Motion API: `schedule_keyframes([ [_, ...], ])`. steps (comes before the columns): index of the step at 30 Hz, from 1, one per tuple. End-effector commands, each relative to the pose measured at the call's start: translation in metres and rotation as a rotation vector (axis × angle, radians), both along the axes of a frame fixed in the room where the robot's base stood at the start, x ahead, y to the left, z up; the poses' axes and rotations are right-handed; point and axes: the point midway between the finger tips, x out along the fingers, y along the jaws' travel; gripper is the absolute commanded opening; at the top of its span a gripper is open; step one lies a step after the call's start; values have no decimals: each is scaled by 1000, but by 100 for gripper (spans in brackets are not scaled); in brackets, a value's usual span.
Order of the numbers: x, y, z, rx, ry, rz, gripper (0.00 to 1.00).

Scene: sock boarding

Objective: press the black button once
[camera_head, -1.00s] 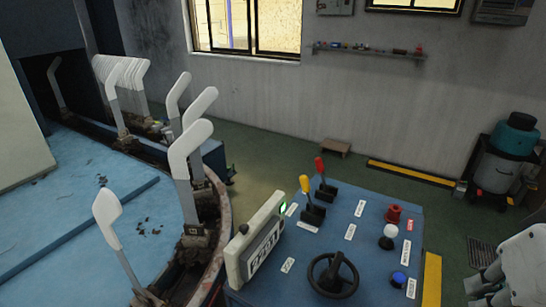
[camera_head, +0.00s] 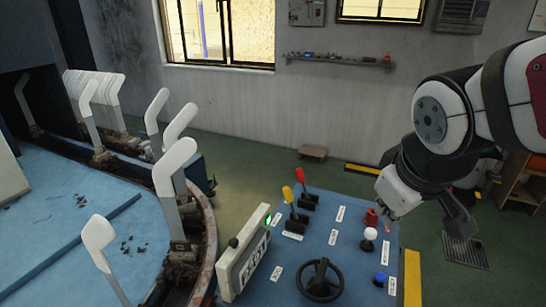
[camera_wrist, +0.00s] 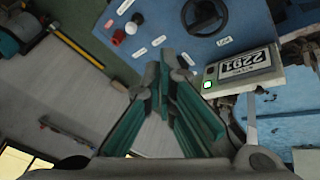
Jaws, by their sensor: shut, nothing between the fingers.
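A small black knob (camera_head: 233,242), likely the black button, sits at the left top edge of the counter box (camera_head: 244,262) on the blue console (camera_head: 330,215). I cannot make it out in the wrist view. My gripper hangs in the air at the right of the head view, above and beyond the console's right edge, well apart from the knob. In the wrist view my gripper (camera_wrist: 170,65) is shut and empty, its teal-padded fingers meeting at the tips. The counter box (camera_wrist: 243,70) shows there upside down, to the right of the fingers.
The console carries a red button (camera_head: 371,217), a white knob (camera_head: 370,234), a blue button (camera_head: 380,278), a black handwheel (camera_head: 320,281), a yellow lever (camera_head: 289,196) and a red lever (camera_head: 301,178). White sock boards (camera_head: 176,165) stand on the curved track at left.

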Motion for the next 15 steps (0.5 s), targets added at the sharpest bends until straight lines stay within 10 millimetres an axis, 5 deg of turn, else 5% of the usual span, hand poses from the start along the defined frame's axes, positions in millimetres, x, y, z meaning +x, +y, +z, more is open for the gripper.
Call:
schedule_keyframes([
  [7,67,82,-13,-90,-59,426,0],
  [15,96,200,-47,-50,-176,863,0],
])
